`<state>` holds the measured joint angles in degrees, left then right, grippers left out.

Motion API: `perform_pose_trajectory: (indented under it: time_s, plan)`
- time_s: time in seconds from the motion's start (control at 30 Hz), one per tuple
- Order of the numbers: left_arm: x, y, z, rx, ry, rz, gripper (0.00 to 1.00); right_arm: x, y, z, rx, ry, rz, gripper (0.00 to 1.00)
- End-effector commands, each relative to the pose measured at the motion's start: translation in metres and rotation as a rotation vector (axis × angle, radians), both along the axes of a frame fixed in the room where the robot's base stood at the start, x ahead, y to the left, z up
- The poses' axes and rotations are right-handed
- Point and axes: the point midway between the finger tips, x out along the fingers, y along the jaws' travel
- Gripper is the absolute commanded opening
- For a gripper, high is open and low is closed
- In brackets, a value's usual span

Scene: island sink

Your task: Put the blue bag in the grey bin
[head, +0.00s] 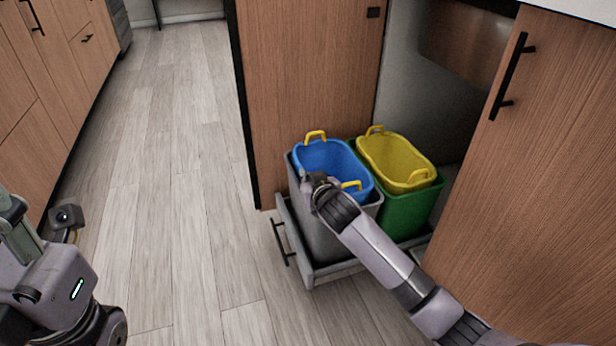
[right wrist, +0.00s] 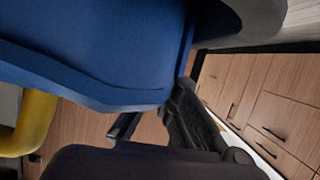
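The blue bag (head: 328,158), an open tub shape with yellow handles, sits inside the grey bin (head: 318,228), its rim standing above the bin's rim. In the right wrist view the blue bag (right wrist: 90,45) fills the upper left, with a yellow handle at the left edge. My right gripper (head: 308,186) is at the near left side of the blue bag, over the bin's rim. In the right wrist view its fingers (right wrist: 155,128) are apart with nothing seen between them; contact with the bag cannot be told. My left gripper (head: 40,215) is at the lower left, its fingers unclear.
A yellow bag (head: 398,160) sits in a green bin (head: 405,212) beside the grey one. Both bins stand on a pulled-out drawer (head: 335,270) with a black handle. Wooden cabinet doors flank it. The floor (head: 170,150) to the left is clear.

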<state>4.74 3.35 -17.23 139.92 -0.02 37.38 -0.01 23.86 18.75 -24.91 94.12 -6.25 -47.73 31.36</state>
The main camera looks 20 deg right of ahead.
Motion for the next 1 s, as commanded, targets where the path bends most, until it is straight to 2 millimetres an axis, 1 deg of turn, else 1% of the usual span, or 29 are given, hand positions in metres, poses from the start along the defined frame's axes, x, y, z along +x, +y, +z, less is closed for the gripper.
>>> perform_pose_trajectory:
  time_s: [0.03, 0.37, 0.67, 0.8, 0.83, 0.87, 1.0]
  plan:
    - [0.000, 0.000, 0.000, 0.000, 0.000, 0.000, 0.40, 0.000, 0.000, 0.001, 0.000, -0.001, 0.000, 0.02]
    - [0.000, 0.000, 0.000, 0.000, 0.000, 0.000, 0.40, 0.000, 0.000, 0.001, -0.001, -0.001, 0.000, 0.24]
    - [0.000, 0.000, 0.000, 0.000, 0.000, 0.000, 0.40, 0.000, 0.000, 0.002, -0.001, -0.001, 0.000, 0.25]
    - [0.000, 0.000, 0.000, 0.000, 0.001, 0.000, 0.40, 0.001, -0.001, 0.013, -0.003, -0.004, 0.000, 0.25]
    - [0.000, 0.000, 0.002, -0.001, -0.002, 0.000, 0.40, -0.001, -0.001, 0.017, -0.003, -0.004, 0.000, 0.25]
    - [0.001, 0.000, 0.005, 0.000, 0.002, 0.000, 0.40, -0.007, 0.000, 0.018, -0.002, 0.000, 0.001, 0.25]
    - [0.006, 0.002, -0.005, -0.003, 0.067, -0.001, 0.40, -0.034, 0.000, 0.031, 0.000, 0.001, 0.001, 0.25]
